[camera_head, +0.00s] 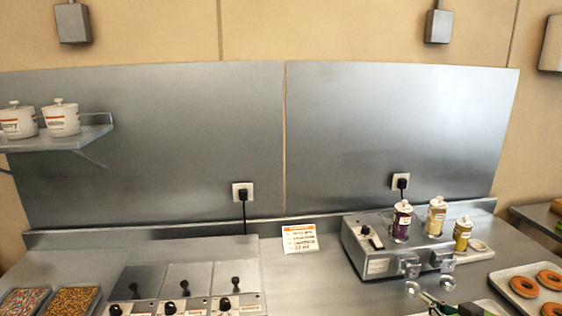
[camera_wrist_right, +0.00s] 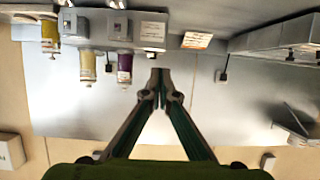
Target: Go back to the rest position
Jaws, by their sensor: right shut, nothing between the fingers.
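My right gripper (camera_head: 428,298) shows at the bottom edge of the head view, right of the middle, in front of the dispenser box. Only its front part is in the picture. In the right wrist view, which is upside down, the two fingers of the right gripper (camera_wrist_right: 160,78) meet at their tips with nothing between them. It is shut and empty. My left gripper is in neither view.
A steel dispenser box (camera_head: 375,265) with several topping bottles (camera_head: 401,222) stands near the right gripper. A tray (camera_head: 505,283) of doughnuts lies at right. Lidded wells (camera_head: 190,280) and sprinkle trays (camera_head: 75,299) are at left. A small sign (camera_head: 300,239) stands at the back.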

